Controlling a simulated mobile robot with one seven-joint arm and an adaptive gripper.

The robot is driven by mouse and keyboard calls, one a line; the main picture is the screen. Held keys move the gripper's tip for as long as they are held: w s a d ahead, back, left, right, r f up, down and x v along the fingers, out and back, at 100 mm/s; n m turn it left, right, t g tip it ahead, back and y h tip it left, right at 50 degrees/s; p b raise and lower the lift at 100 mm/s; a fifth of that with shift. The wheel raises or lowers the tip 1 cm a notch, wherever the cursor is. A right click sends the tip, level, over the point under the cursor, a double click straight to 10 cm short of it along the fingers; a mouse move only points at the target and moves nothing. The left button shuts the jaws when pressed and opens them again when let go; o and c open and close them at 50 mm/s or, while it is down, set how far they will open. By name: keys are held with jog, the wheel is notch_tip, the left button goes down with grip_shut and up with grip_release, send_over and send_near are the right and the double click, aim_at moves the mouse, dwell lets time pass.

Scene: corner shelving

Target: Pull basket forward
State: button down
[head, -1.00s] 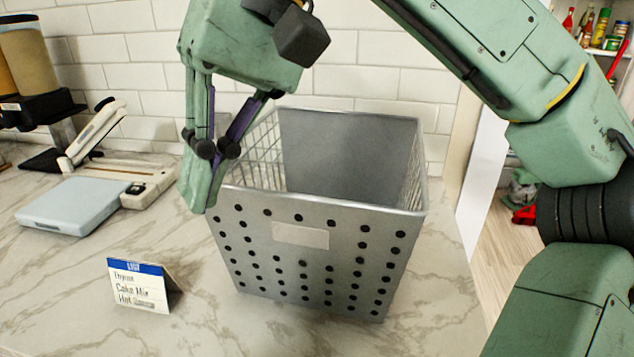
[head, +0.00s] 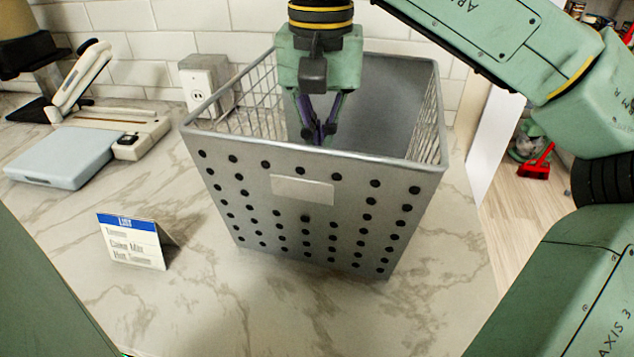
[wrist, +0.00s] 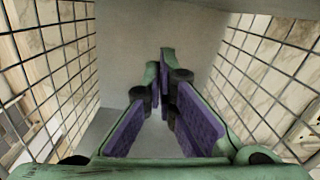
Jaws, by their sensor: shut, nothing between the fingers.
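The basket (head: 272,222) is a grey metal bin with a perforated front, wire-mesh sides and a blank label plate. It stands upright on the marble counter in the head view. My gripper (head: 318,140) points down inside the basket's open top, behind the front wall's rim. Its fingers are shut with nothing between them, and the front wall hides the lowest part of the tips. In the wrist view my gripper (wrist: 163,70) is between the two mesh sides of the basket (wrist: 55,60), above its plain inner surface. Whether the fingers touch the front wall cannot be told.
A folded sign card (head: 135,243) stands on the counter (head: 230,305) left of the basket. A flat scale-like device (head: 62,155) lies further left, and a wall outlet (head: 200,80) is behind. The counter in front is clear. A floor gap opens at right.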

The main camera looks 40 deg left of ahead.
aim_at(316, 181)
jog(key=shift+s+d+f+p, duration=0.45)
jog(key=shift+s+f, duration=0.25)
jog(key=shift+s, duration=0.2)
jog(key=shift+s+d+f+p, duration=0.35)
jog(key=shift+s+d+f, duration=0.25)
jog(key=shift+s, duration=0.25)
jog(key=s+d, duration=0.5)
jog(key=s, duration=0.4)
jog(key=shift+s+d, duration=0.35)
notch_tip(316, 181, up, 8)
jog(key=shift+f, duration=0.25)
